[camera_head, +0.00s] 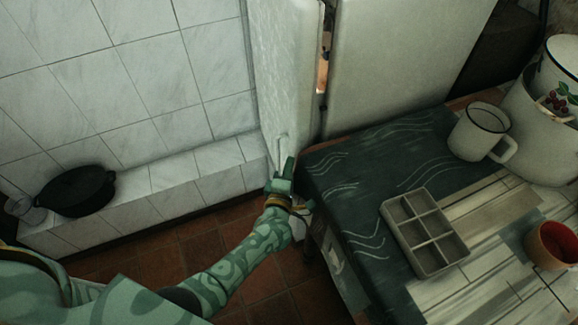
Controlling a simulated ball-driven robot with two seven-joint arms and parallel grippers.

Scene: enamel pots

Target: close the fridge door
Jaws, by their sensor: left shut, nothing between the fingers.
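The fridge is the white appliance at the top middle, and its body (400,60) stands behind the table. The fridge door (285,65) is the narrow white panel on its left, seen at a steep angle. A dark gap with a small warm-coloured strip shows between door and body, so the door stands ajar. My left gripper (286,170) is shut and empty, at the lower part of the door by its pale handle. Whether it touches the door I cannot tell. My right gripper is not in view.
A table with a dark green cloth (330,180) stands close right of my left gripper. On it are a grey divided tray (425,232), a white mug (480,130), an orange cup (553,245) and enamel pots (540,125). A black pan (76,190) sits on the tiled ledge at left.

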